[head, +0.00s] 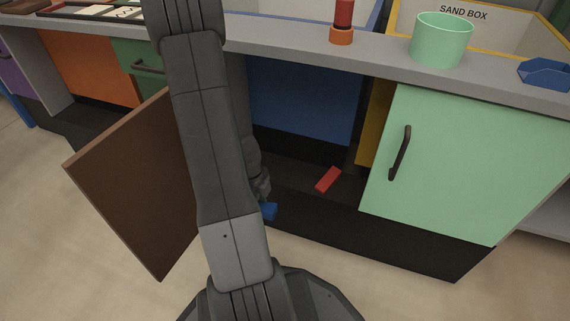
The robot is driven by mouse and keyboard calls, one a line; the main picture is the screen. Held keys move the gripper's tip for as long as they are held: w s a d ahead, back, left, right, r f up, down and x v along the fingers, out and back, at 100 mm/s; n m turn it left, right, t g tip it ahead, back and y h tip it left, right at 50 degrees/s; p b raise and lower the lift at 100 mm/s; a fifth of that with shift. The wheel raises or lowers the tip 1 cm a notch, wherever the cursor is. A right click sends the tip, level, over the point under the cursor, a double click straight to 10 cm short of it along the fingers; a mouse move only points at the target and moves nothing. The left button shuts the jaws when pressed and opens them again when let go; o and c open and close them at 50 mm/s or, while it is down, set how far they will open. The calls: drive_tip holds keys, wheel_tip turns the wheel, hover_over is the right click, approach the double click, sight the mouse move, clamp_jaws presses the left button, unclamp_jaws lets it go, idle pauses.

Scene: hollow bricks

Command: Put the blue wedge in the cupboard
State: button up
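A small blue piece, which looks like the blue wedge (270,211), shows at the tip of my gripper (264,196). My gripper is mostly hidden behind my own arm, and its fingers are hard to make out. The piece appears held in the air in front of the cupboard's dark base. The cupboard (300,171) is open, with a dark floor and a blue back wall. Its brown door (130,185) is swung out to the left. Most of the wedge's shape is hidden.
A red brick (328,179) lies on the cupboard floor, towards the right. A closed mint door (470,160) is on the right. On the counter are a mint cup (441,42), a blue tray (547,74) and an orange and red stack (342,25).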

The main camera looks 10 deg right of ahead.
drive_tip(key=p, duration=0.6)
hover_over(285, 172)
drive_tip(key=shift+w+a, duration=0.2)
drive_tip(key=shift+f+b, duration=0.95)
drive_tip(key=shift+f, duration=0.8)
drive_tip(key=shift+f, duration=0.15)
drive_tip(key=o, duration=1.1)
drive_tip(key=r+p, duration=0.1)
drive_tip(key=r, duration=0.4)
drive_tip(key=r+p, duration=0.1)
drive_tip(key=r, duration=0.1)
drive_tip(key=shift+w+a+r+p, duration=0.3)
drive_tip(key=shift+a+r+p, duration=0.05)
drive_tip(key=shift+a+r, duration=0.05)
